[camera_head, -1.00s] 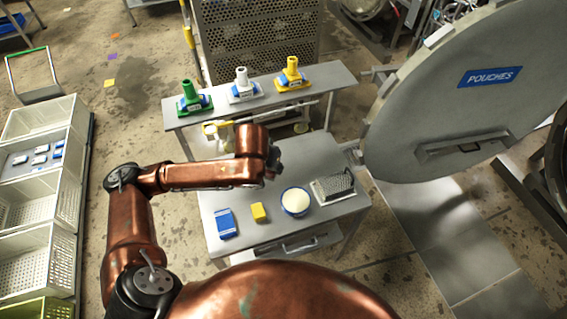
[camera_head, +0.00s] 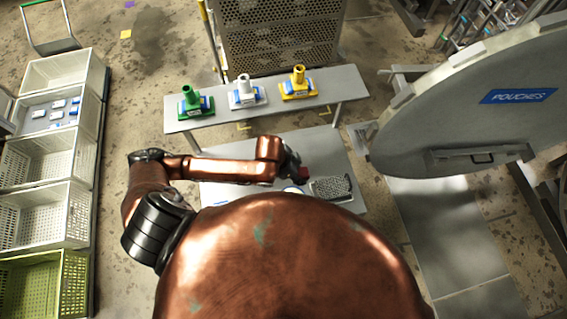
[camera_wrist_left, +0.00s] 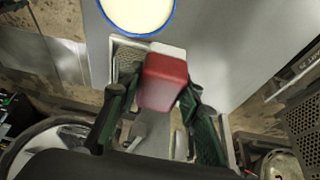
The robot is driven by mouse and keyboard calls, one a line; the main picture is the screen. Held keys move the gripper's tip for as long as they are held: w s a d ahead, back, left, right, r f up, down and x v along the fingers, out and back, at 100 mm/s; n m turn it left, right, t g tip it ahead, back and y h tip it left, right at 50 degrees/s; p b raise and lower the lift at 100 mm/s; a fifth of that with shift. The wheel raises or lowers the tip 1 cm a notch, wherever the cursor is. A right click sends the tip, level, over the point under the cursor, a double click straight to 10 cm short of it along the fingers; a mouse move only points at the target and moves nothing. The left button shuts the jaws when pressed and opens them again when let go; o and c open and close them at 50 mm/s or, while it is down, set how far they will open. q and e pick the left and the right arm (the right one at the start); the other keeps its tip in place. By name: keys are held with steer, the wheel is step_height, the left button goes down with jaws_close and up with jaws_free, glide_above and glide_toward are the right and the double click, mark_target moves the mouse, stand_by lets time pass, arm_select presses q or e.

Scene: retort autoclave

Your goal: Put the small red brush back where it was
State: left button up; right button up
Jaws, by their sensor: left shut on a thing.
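The small red brush (camera_wrist_left: 165,80) shows as a red block between the fingers of my left gripper (camera_wrist_left: 154,92) in the left wrist view. The gripper is shut on it. In the head view the left gripper (camera_head: 296,171) is over the right part of the grey table (camera_head: 330,150), and a bit of the brush (camera_head: 304,174) shows at its tip. The perforated metal tray (camera_head: 332,189) is just right of and below the gripper; it is partly hidden behind the brush in the left wrist view (camera_wrist_left: 127,62). My right gripper is not in view.
A blue-rimmed bowl (camera_wrist_left: 140,12) stands beside the tray. Green (camera_head: 194,104), white (camera_head: 245,93) and yellow (camera_head: 299,84) funnel-like pieces stand on the back shelf (camera_head: 345,82). A large round door (camera_head: 465,105) is at right. Crates line the left.

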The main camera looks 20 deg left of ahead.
arm_select(q)
steer(key=w+a+f, duration=0.1)
steer(key=a+f, duration=0.1)
steer(key=a, duration=0.1)
steer(key=w+a+f, duration=0.2)
steer(key=f, duration=0.1)
steer(key=w+a+f+p, duration=0.1)
steer(key=w+a+f, duration=0.1)
steer(key=a+f, duration=0.1)
steer(key=shift+a, duration=0.35)
step_height(320, 180, down, 3)
steer(key=shift+a+r+p, duration=0.1)
steer(key=shift+a+p, duration=0.05)
steer(key=shift+p, duration=0.35)
steer(key=shift+f, duration=0.25)
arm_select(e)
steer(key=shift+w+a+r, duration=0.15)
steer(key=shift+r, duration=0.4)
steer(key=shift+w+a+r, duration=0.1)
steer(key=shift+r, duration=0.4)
arm_select(q)
steer(key=o, duration=1)
steer(key=shift+f, duration=0.1)
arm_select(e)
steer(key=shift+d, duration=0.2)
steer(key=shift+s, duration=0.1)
